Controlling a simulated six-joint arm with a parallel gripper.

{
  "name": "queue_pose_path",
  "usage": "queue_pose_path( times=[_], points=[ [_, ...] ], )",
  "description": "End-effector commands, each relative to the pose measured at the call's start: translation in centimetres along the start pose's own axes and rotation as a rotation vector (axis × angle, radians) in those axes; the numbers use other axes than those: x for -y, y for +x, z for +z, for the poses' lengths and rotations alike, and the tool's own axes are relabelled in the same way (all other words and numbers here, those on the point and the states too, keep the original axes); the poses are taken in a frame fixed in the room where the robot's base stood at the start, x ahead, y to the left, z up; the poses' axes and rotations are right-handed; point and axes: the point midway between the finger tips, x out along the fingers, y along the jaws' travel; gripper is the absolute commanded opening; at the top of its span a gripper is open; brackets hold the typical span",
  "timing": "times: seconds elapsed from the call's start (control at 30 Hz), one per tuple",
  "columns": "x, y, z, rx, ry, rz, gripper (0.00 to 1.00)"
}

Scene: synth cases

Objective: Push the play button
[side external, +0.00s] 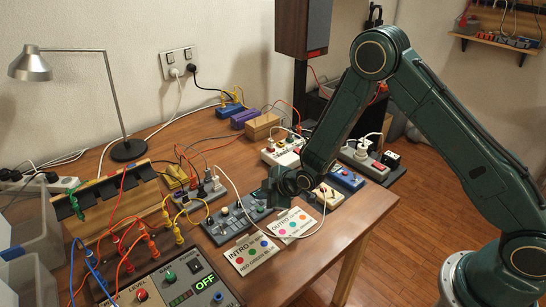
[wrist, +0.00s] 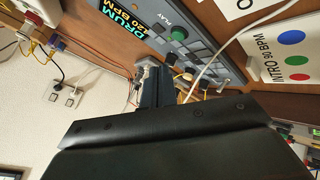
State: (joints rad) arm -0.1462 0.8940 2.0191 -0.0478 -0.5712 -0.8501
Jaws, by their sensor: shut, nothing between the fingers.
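The green play button (wrist: 179,33), labelled PLAY, sits on a grey-blue drum machine (wrist: 150,20) in the wrist view, beside a screen reading DRUM 120 BPM. My gripper (side external: 264,194) is over the right end of the drum machine in the side view. Its shut, empty fingers (wrist: 156,80) show in the wrist view, apart from the button in the picture. I cannot tell whether the fingertips touch the panel.
INTRO (side external: 250,254) and OUTRO (side external: 291,224) cards lie in front. A control box reading OFF (side external: 180,287) is at lower left. Other boxes with plugged cables, including a blue one (side external: 346,179), crowd the table.

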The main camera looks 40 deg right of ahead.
Motion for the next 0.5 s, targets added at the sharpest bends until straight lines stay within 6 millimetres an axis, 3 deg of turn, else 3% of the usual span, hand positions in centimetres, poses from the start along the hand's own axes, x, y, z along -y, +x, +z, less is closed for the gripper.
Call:
queue_pose_path(
  times=[0.5],
  points=[
    [-1.5,-2.1,-1.5,0.001,0.000,0.000,0.00]
  ],
)
